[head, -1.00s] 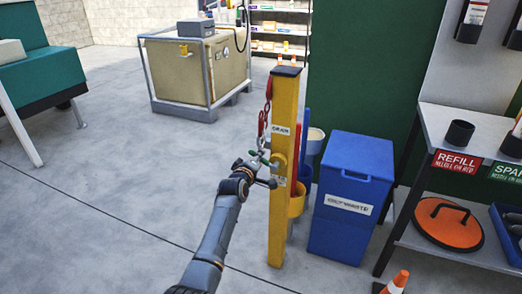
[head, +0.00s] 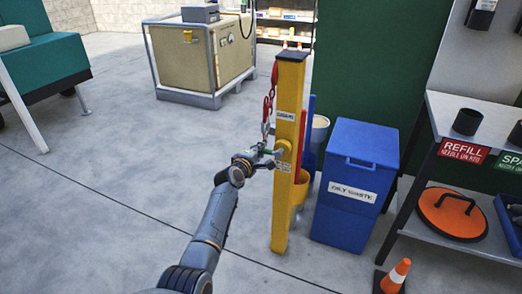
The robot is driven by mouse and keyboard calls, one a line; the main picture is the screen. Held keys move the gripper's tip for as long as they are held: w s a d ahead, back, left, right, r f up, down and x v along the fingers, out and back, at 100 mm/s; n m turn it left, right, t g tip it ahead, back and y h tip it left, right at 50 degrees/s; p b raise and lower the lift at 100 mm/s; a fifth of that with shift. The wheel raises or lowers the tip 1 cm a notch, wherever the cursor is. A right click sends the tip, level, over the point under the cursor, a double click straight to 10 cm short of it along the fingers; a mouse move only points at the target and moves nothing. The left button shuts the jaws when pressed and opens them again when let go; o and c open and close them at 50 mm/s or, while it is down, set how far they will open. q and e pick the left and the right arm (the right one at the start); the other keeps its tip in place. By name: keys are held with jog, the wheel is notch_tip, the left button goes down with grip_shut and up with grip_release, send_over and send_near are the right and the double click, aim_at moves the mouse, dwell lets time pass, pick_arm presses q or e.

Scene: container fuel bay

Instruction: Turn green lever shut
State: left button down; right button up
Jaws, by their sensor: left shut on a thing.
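A yellow post (head: 284,215) stands upright on the floor near the middle of the head view. A valve fitting sits on the post's left side at mid height, below a small label. My left gripper (head: 268,154) is at this fitting, shut on the green lever. Only small bits of green show around the fingers, and the lever's exact angle is hard to tell. A red chain (head: 267,108) hangs beside the post just above the gripper. My right gripper is not in view.
A blue bin (head: 351,205) and a yellow bucket (head: 300,187) stand right of the post. A shelf table (head: 433,110) and an orange cone (head: 397,275) are farther right. A caged beige tank (head: 175,62) is behind.

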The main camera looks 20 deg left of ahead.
pick_arm(q)
jog(key=shift+s+f, duration=0.1)
jog(key=shift+f, duration=0.3)
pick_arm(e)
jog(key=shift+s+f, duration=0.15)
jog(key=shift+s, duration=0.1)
pick_arm(q)
jog(key=c, duration=1.3)
grip_release()
jog(key=shift+s+r, duration=0.1)
jog(key=shift+r, duration=0.15)
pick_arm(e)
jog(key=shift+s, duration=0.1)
pick_arm(q)
jog(key=s+r, duration=0.2)
jog(key=s, duration=0.9)
jog(key=shift+s+a+r, duration=0.2)
jog(key=shift+s+a, duration=0.05)
jog(key=shift+s, duration=0.1)
